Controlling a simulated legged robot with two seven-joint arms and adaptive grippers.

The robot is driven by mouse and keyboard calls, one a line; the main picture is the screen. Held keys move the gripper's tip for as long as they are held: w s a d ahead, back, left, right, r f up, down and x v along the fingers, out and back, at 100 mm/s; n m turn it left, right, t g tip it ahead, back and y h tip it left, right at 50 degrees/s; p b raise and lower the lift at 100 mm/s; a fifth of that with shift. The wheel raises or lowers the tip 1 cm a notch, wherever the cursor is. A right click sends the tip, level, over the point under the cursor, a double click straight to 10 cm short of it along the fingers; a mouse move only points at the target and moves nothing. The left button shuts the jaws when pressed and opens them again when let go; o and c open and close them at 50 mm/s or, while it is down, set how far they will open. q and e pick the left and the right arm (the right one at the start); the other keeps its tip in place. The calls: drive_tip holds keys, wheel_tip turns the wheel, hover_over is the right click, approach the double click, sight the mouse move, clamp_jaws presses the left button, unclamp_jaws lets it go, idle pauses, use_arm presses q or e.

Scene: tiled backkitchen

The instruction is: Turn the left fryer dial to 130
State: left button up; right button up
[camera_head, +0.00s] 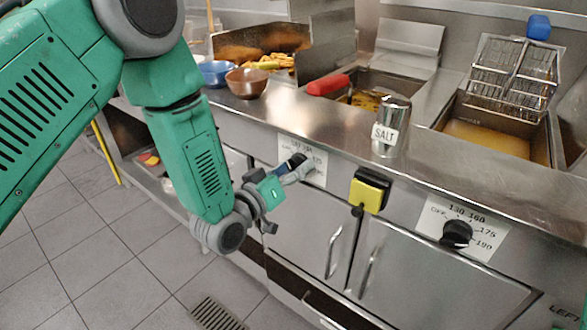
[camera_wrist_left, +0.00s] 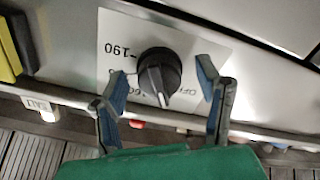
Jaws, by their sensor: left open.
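The left fryer dial (camera_wrist_left: 158,72) is a round black knob on a white label (camera_wrist_left: 122,35) with numbers, upside down in the left wrist view. Its pale pointer mark points to the bottom of that view, near partly hidden numbers, so I cannot tell the exact value. My left gripper, also in the left wrist view (camera_wrist_left: 161,72), is open, with one finger on each side of the knob. I see gaps, so it is not gripping. The right gripper is not in view.
A yellow-and-black button box (camera_head: 369,191) sits right of the left dial. A second black dial (camera_head: 457,234) is further right. Cabinet handles (camera_head: 334,250) project below.

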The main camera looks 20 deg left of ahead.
use_arm(q)
drive_tip(key=c, duration=1.2)
drive_tip(key=shift+o, duration=0.4)
drive_tip(key=shift+m+p, duration=0.35)
drive_tip(key=shift+m, duration=0.55)
drive_tip(key=o, duration=1.1)
drive_tip(key=v, duration=1.2)
